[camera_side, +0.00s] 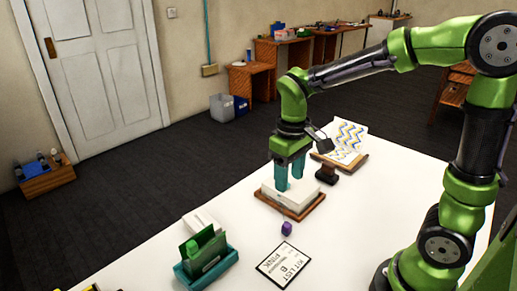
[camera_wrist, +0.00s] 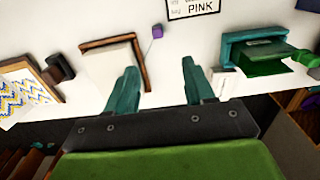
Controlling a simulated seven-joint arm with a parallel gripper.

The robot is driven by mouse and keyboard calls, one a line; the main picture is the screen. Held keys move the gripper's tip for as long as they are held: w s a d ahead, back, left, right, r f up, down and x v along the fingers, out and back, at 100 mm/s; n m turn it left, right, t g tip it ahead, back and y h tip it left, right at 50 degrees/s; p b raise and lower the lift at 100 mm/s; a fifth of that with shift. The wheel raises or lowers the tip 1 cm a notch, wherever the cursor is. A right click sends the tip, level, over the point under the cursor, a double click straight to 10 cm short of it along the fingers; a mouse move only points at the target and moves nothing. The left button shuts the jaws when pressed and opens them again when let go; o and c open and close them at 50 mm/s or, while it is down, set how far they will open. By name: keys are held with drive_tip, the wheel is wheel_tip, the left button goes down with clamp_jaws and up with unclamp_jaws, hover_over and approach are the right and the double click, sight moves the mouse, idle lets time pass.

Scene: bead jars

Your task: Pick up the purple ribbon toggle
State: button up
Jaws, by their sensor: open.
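The purple ribbon toggle (camera_side: 287,229) is a small purple block lying on the white table, just in front of the wooden tray. In the wrist view the toggle (camera_wrist: 157,31) shows beyond the fingertips, near the line midway between them. My gripper (camera_side: 290,184) has teal fingers that point down over the white block on the wooden tray, behind the toggle. In the wrist view my gripper (camera_wrist: 160,75) has its fingers wide apart with nothing between them. Whether the fingertips touch the white block cannot be told.
The wooden tray (camera_side: 302,214) holds a white block (camera_side: 270,189). A kit list card (camera_side: 283,264) lies flat in front of the toggle. A teal holder with green cards (camera_side: 205,258) stands at left. A patterned board (camera_side: 345,143) and a dark stand (camera_side: 327,176) are behind.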

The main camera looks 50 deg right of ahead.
hover_over(287, 224)
drive_tip(key=f, duration=1)
drive_tip(key=shift+a+f, duration=0.1)
drive_tip(key=shift+a, duration=0.15)
drive_tip(key=shift+d+f, duration=0.15)
drive_tip(key=shift+f, duration=1.2)
drive_tip(key=shift+d+f, duration=0.1)
drive_tip(key=shift+f, duration=1.2)
clamp_jaws()
